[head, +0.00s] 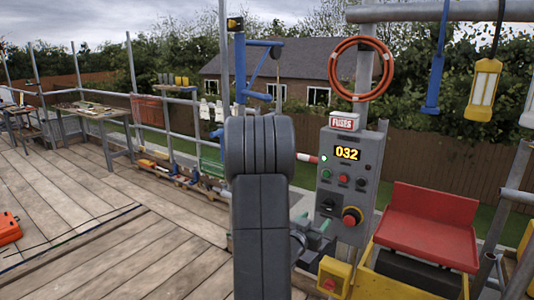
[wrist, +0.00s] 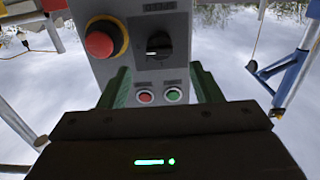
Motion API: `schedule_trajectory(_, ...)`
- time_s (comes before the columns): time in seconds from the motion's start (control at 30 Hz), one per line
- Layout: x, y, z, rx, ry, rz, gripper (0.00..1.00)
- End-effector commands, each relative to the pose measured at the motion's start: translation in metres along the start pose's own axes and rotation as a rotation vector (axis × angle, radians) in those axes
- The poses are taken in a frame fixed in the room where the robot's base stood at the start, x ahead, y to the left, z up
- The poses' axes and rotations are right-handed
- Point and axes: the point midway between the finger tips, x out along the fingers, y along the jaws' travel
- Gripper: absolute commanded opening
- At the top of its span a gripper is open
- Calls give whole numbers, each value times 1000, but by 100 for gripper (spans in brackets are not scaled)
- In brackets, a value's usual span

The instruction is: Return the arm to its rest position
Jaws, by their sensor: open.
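My arm (head: 260,200) stands upright in the middle of the head view and hides part of the deck behind it. My gripper (wrist: 158,78) shows green fingers spread apart with nothing held between them. It faces a grey control box (head: 337,190), which also shows upside down in the wrist view (wrist: 125,70). Between the fingers I see a red button (wrist: 145,97) and a green button (wrist: 174,95). The box has a black selector knob (wrist: 159,46) and a red stop button (wrist: 99,43). Its display (head: 347,153) reads 032. I cannot tell whether the fingers touch the box.
A red seat-like tray (head: 428,222) on a yellow frame stands right of the box. A hose coil (head: 361,69) and a yellow lamp (head: 483,90) hang above. A workbench (head: 95,112) stands at the left. The plank deck (head: 110,215) has open room, with an orange case (head: 8,229) at its left edge.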

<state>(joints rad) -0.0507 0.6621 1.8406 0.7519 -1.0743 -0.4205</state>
Motion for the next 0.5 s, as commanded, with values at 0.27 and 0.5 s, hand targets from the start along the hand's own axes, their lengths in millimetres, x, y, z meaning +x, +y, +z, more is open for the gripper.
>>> schedule_trajectory(0.27, -30, 0, 0, 1, 0, 0, 58)
schedule_trajectory(0.5, -33, 0, 0, 1, 0, 1, 58)
